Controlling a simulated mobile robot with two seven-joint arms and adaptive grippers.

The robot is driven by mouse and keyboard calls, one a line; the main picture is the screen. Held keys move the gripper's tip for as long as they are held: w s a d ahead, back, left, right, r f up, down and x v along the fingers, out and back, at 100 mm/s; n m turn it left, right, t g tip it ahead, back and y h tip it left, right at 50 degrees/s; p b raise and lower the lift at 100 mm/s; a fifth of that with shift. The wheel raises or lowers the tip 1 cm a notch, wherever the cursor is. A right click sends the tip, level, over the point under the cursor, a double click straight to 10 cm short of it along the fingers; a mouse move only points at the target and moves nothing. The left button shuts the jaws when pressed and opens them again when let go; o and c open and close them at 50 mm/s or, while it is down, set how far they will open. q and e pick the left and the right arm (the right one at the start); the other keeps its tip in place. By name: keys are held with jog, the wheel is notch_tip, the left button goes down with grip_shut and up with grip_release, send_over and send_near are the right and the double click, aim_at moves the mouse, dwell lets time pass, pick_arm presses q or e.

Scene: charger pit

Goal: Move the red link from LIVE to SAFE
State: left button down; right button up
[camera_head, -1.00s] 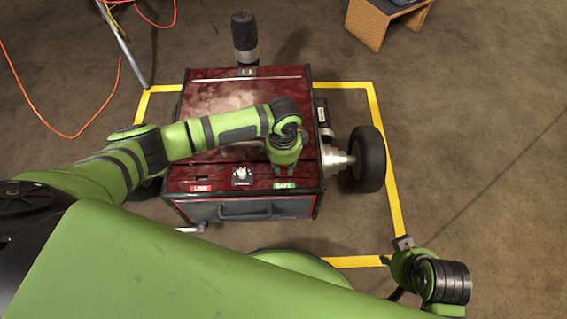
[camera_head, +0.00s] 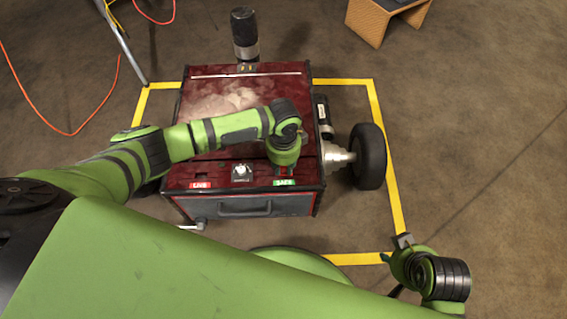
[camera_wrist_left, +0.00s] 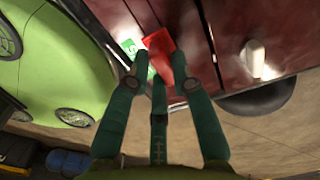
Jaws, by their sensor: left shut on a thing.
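In the left wrist view the red link (camera_wrist_left: 160,44) is between the fingertips of my left gripper (camera_wrist_left: 164,66), which is shut on it. The green SAFE label (camera_wrist_left: 131,46) shows just beside the link there. In the head view my left gripper (camera_head: 282,172) points down at the SAFE label (camera_head: 284,183), and the link is hidden under it. The red LIVE label (camera_head: 201,185) is on the left of the same panel edge. Whether the link is seated in a slot I cannot tell. My right gripper (camera_head: 402,242) is at the lower right, away from the box; its jaws are unclear.
A dark red wheeled box (camera_head: 220,95) carries the labels, with a small pale switch (camera_head: 241,172) between them. A black wheel (camera_head: 368,157) sticks out at its right. Yellow tape (camera_head: 385,165) frames it on the floor. An orange cable (camera_head: 75,130) lies at the left.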

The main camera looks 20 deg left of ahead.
pick_arm(q)
jog(key=shift+f, duration=0.15)
jog(key=c, duration=1)
grip_release()
notch_tip(320, 180, up, 12)
jog(key=shift+w, duration=0.2)
